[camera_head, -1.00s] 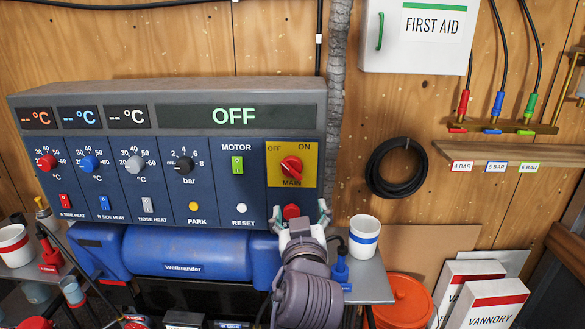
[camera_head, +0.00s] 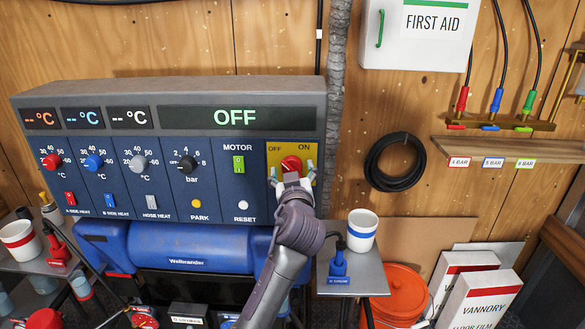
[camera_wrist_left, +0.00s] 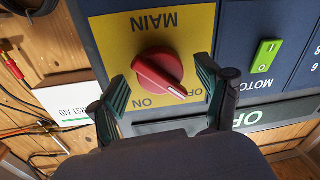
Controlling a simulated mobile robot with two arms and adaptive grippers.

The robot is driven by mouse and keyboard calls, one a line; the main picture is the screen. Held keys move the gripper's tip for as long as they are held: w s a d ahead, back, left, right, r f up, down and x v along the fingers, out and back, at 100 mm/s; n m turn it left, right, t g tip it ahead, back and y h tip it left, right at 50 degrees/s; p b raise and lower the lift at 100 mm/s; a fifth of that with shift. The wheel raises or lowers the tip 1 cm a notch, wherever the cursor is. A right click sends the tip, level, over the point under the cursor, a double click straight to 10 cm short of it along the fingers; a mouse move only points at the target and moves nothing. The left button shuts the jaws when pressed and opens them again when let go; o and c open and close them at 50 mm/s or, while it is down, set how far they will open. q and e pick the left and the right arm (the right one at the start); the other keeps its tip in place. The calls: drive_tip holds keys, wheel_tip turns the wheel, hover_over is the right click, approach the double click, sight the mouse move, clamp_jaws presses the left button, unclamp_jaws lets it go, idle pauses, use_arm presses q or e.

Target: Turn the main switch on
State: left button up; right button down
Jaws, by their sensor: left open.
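The red main switch (camera_head: 291,164) is a rotary knob on a yellow plate (camera_head: 274,152) at the right end of the control panel. The panel's display (camera_head: 235,117) reads OFF. My left gripper (camera_head: 292,176) is at the plate, its fingers spread to either side just below the knob. In the left wrist view the red knob (camera_wrist_left: 158,74) sits between the two open fingertips (camera_wrist_left: 160,80), with gaps on both sides, and its white pointer line aims toward the OFF label. The gripper hides the MAIN label in the head view. My right gripper is not in view.
Heat switches, dials and the green motor switch (camera_head: 238,164) sit left on the panel. A blue tank (camera_head: 187,249) lies below it. A white cup (camera_head: 362,230) stands on the shelf at right. A black hose coil (camera_head: 395,162) hangs on the wall.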

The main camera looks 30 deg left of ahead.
use_arm(q)
drive_tip(key=c, duration=1.2)
drive_tip(key=shift+o, duration=0.2)
drive_tip(key=shift+m, duration=0.4)
drive_tip(key=m+p, duration=0.1)
drive_tip(key=m, duration=0.2)
drive_tip(key=shift+m, duration=0.4)
drive_tip(key=m+t+p, duration=0.1)
drive_tip(key=m, duration=0.3)
drive_tip(key=shift+m, duration=0.4)
drive_tip(key=m+p, duration=0.3)
drive_tip(key=m, duration=0.2)
drive_tip(key=shift+m+t, duration=0.3)
drive_tip(key=shift+m, duration=0.1)
drive_tip(key=shift+a+f+m+h+p, duration=0.1)
drive_tip(key=shift+m+h+p, duration=0.25)
drive_tip(key=shift+m, duration=0.6)
drive_tip(key=shift+f+m+h+p, duration=0.15)
drive_tip(key=shift+m+p, duration=0.4)
drive_tip(key=shift+m, duration=0.4)
